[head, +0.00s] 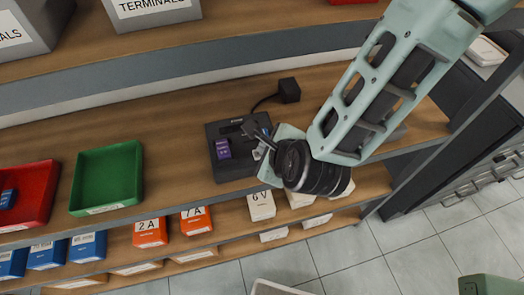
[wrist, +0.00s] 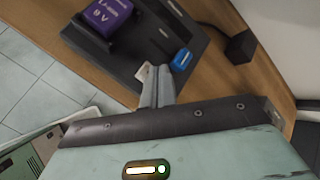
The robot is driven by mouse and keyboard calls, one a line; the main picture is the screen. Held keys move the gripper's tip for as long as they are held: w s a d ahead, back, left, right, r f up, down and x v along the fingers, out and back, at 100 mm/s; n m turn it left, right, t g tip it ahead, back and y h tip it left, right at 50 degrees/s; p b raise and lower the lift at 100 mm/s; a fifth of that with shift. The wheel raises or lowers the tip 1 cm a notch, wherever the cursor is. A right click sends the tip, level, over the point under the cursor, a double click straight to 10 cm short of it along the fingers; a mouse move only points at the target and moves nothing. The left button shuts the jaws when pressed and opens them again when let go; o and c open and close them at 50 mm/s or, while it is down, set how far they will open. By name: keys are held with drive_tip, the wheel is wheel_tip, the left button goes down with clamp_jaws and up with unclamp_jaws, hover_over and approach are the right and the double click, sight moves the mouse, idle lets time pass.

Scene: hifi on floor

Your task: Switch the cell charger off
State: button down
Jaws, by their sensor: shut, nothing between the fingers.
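The cell charger (head: 234,168) is a black box on the wooden shelf; it also shows in the wrist view (wrist: 127,62). A purple cell (head: 223,149) sits in it, reading "Li-ion 9V" in the wrist view (wrist: 106,17). A blue switch-like part (wrist: 182,60) is on the charger's face near its edge. My gripper (head: 252,130) is shut and empty at the charger's right side. In the wrist view its fingertips (wrist: 155,73) are just left of the blue part; I cannot tell whether they touch it. My gripper partly hides the charger in the head view.
A black power adapter (head: 289,90) with a cable stands behind the charger. A green tray (head: 107,178) and a red tray (head: 30,195) are to the left. Orange, white and blue labelled boxes line the shelf below. An upper shelf edge (head: 150,80) runs behind.

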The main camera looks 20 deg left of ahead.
drive_tip(key=shift+r, duration=0.1)
idle(0.3)
drive_tip(key=shift+r, duration=0.35)
drive_tip(key=shift+p, duration=0.3)
drive_tip(key=shift+r+p, duration=1.95)
drive_tip(key=shift+r, duration=1.1)
drive_tip(key=s+d+r+n+g+h+b, duration=0.2)
drive_tip(key=s+d+n, duration=0.1)
drive_tip(key=d+n, duration=0.5)
drive_tip(key=s+d+r+n+g+h+b, duration=0.1)
drive_tip(key=s+d+r+n+g+b, duration=0.1)
drive_tip(key=d+n, duration=0.5)
drive_tip(key=s+d+r+n+g+h+b, duration=0.2)
drive_tip(key=s+d+n, duration=0.3)
drive_tip(key=d+n, duration=0.3)
drive_tip(key=n+b, duration=0.1)
drive_tip(key=n, duration=0.2)
drive_tip(key=shift+s+d+r+g+h, duration=0.2)
drive_tip(key=shift+s+d+g+h, duration=0.1)
drive_tip(key=shift+d+g, duration=0.1)
